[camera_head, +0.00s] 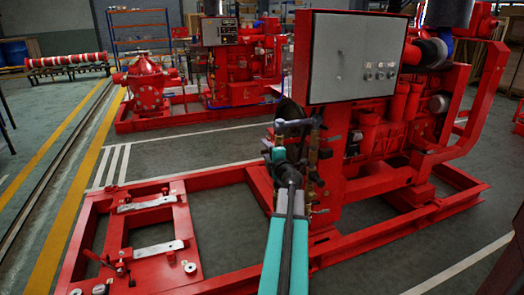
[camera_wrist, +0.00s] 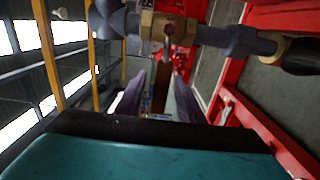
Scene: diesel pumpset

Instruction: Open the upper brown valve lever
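A brass valve body (camera_wrist: 152,32) sits on a grey pipe (camera_wrist: 225,38) across the top of the wrist view. In the head view, my gripper (camera_head: 280,158) is at the pipework (camera_head: 296,128) on the pumpset's near side. My arm partly covers that pipework, and I cannot tell the upper lever from other fittings there.
A grey control cabinet (camera_head: 350,58) overhangs just above and right of the pipework. The red base frame (camera_head: 215,178) spreads below and left of my arm. Open floor (camera_head: 190,150) lies behind it, with another red pumpset (camera_head: 240,70) farther back.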

